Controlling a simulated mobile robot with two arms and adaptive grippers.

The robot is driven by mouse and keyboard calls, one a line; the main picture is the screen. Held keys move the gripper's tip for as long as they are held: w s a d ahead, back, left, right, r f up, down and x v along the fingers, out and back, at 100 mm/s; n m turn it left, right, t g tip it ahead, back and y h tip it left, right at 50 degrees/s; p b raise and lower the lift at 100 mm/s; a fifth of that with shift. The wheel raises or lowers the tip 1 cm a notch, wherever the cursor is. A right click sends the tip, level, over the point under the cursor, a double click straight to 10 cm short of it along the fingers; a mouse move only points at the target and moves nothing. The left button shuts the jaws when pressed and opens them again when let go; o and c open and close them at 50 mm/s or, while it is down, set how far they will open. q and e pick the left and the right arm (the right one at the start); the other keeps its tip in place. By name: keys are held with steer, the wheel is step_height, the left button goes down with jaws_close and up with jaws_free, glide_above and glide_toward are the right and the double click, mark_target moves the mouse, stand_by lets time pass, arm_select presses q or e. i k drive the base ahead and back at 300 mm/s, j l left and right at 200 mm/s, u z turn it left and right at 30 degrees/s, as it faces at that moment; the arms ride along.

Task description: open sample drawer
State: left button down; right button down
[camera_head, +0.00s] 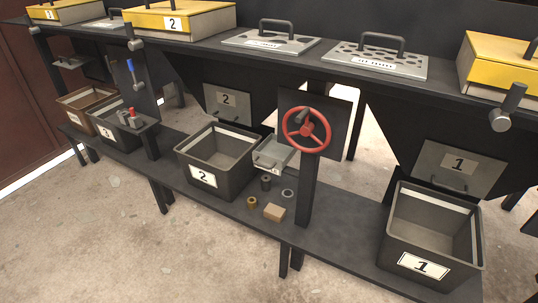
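A small light grey tray-like box with a bar handle (272,152), which looks like the sample drawer, sits under the rig between the bin marked 2 and the red handwheel (306,130). Its top side shows pale, and the handle is on its front. I cannot tell how far it is pulled out. Neither of my grippers shows in the head view, and nothing touches the box.
Dark open bins marked 2 (218,158) and 1 (432,235) stand on the low shelf (335,235). A tan block (274,212) and several small rings and cylinders lie before the drawer. Grey gate plates marked 2 (228,102) and 1 (459,168) hang above the bins.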

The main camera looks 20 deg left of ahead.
mark_target(274, 152)
steer(key=i+l, duration=0.1)
steer(key=i+u, duration=0.1)
steer(key=u, duration=0.25)
steer(key=i+l+u, duration=0.1)
steer(key=u, duration=0.25)
steer(key=i+l+u, duration=0.1)
steer(key=u, duration=0.3)
steer(key=l, duration=0.05)
